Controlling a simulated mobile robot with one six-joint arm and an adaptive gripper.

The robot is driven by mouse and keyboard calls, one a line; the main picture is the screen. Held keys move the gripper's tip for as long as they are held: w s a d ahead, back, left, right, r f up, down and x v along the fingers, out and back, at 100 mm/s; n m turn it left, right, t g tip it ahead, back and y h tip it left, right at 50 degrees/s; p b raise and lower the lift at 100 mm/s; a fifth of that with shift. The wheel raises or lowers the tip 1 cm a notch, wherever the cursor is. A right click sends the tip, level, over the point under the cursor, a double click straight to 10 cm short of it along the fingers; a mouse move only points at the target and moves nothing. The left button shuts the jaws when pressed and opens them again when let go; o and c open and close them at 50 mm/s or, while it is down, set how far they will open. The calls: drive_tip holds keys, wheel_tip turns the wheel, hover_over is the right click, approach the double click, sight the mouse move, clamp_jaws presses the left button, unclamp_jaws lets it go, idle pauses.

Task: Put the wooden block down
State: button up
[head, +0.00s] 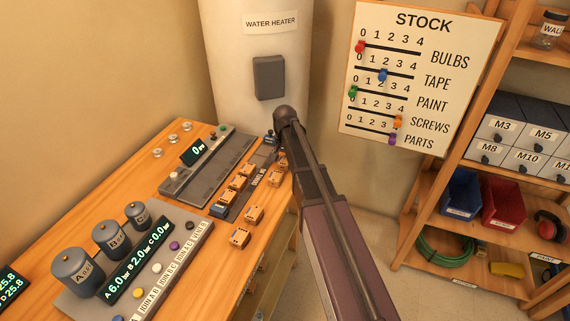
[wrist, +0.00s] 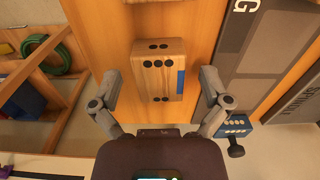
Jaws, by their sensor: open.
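A wooden block (wrist: 152,88) with black dots and a blue strip on its right side lies on the wooden bench top, as the wrist view shows. My gripper (wrist: 160,76) is open, with one finger on each side of the block. Gaps show between the fingers and the block, so it is not clamped. In the head view my gripper (head: 271,140) is mostly hidden behind my arm, at the bench's far right edge. Several similar wooden blocks (head: 253,215) lie on the bench, some on a dark strip; I cannot tell which one is between the fingers.
A console with grey cylinders (head: 75,270) stands at the bench's front, and a grey panel (head: 185,180) lies farther back. The water heater (head: 255,40) rises behind. The stock board (head: 420,75) and a wooden shelf (head: 480,262) with bins are at right. Bare bench (head: 120,180) shows at left.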

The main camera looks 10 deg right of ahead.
sight(285, 160)
drive_tip(key=c, duration=1.2)
drive_tip(key=shift+r, duration=0.1)
wheel_tip(285, 160, up, 4)
drive_tip(key=p, duration=0.4)
drive_tip(key=s, duration=1)
drive_tip(key=s+p, duration=0.1)
drive_tip(key=s, duration=0.5)
drive_tip(key=shift+d+r, duration=0.35)
drive_tip(key=shift+r, duration=0.05)
